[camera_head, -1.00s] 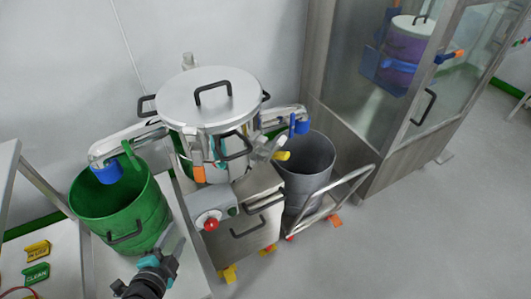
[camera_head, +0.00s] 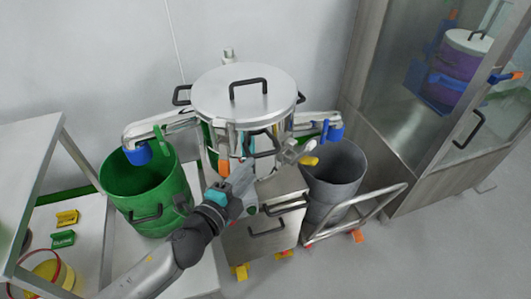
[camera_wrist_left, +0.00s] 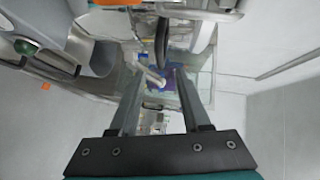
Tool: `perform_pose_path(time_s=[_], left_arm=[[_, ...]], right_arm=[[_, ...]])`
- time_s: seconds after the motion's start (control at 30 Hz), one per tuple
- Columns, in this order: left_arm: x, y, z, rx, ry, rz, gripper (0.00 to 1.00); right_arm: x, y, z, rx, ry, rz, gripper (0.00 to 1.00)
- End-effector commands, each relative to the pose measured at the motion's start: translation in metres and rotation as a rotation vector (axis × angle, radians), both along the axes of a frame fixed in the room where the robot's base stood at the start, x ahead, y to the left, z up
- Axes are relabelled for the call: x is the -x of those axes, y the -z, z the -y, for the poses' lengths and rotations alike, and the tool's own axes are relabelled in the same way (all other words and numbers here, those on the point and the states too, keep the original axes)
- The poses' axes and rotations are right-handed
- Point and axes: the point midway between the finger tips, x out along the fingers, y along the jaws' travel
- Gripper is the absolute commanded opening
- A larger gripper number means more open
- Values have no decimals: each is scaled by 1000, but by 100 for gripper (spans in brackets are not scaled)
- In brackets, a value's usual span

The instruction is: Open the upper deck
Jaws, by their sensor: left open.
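A round metal machine has a flat grey lid (camera_head: 222,97) with a black handle (camera_head: 248,81) on top. The lid sits level on the machine. Below the rim at the front is another black handle (camera_head: 263,152). My left gripper (camera_head: 244,168) is at the machine's front, just below and left of this front handle, open and empty. In the left wrist view, a black handle (camera_wrist_left: 162,42) shows ahead of and between the two open fingers (camera_wrist_left: 158,76), apart from them. My gripper hides part of the machine's lower front. My right gripper is not in view.
A green drum (camera_head: 148,195) stands left under one spout, a grey bin (camera_head: 334,172) right under another. A cart rail (camera_head: 365,213) is beside the bin. A glass cabinet (camera_head: 420,120) is at the right, a shelf (camera_head: 28,150) at the left. Floor is free at front right.

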Motion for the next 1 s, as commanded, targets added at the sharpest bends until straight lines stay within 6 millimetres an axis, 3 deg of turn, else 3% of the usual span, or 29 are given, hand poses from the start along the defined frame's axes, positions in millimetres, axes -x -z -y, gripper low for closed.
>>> perform_pose_path(time_s=[0.5,1.0], left_arm=[[-67,12,36,1,0,0,47],[-79,14,42,2,1,-2,47]], right_arm=[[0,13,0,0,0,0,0],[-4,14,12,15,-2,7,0]])
